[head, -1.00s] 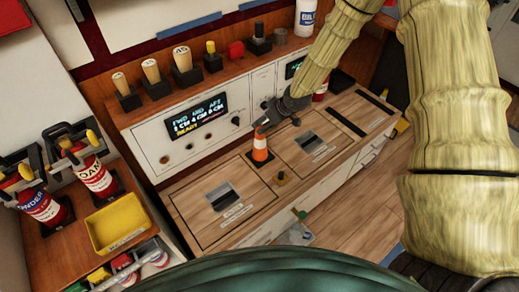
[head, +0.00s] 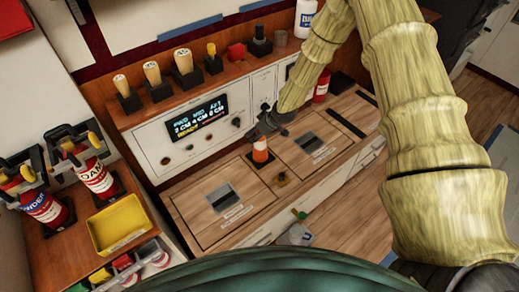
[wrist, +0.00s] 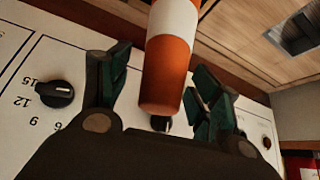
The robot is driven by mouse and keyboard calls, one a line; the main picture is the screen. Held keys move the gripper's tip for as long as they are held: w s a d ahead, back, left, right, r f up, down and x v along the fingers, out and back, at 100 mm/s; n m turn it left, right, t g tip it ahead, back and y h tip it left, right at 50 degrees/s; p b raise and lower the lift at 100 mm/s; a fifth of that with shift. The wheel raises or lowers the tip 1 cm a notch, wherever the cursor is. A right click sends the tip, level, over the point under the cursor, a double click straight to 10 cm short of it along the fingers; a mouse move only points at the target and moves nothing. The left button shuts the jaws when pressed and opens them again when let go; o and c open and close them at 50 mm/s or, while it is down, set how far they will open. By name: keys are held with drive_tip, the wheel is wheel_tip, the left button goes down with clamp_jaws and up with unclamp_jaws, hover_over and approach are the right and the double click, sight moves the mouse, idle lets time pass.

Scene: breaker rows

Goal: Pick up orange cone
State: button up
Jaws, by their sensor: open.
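The orange cone (head: 260,151) with a white band stands upright on its dark base on the wooden counter, between two hatches. My gripper (head: 258,130) is at the cone's upper part in the head view. In the wrist view the cone (wrist: 167,60) lies between the two open fingers (wrist: 160,92), with its orange tip toward the palm. The right finger is close to the cone and there is a gap on the left side. I cannot tell whether a finger touches it. The base is out of the wrist view.
The control panel (head: 170,142) with knobs and a display rises behind the cone. A small brass knob (head: 281,179) is in front of it. A red extinguisher (head: 322,88) stands to the right. The yellow tray (head: 118,225) and more extinguishers are at the left.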

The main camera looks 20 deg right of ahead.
drive_tip(key=shift+w+a+f, duration=0.1)
drive_tip(key=shift+w+f, duration=0.1)
drive_tip(key=shift+f, duration=0.15)
drive_tip(key=shift+c, duration=0.4)
clamp_jaws()
drive_tip(key=shift+r, duration=0.1)
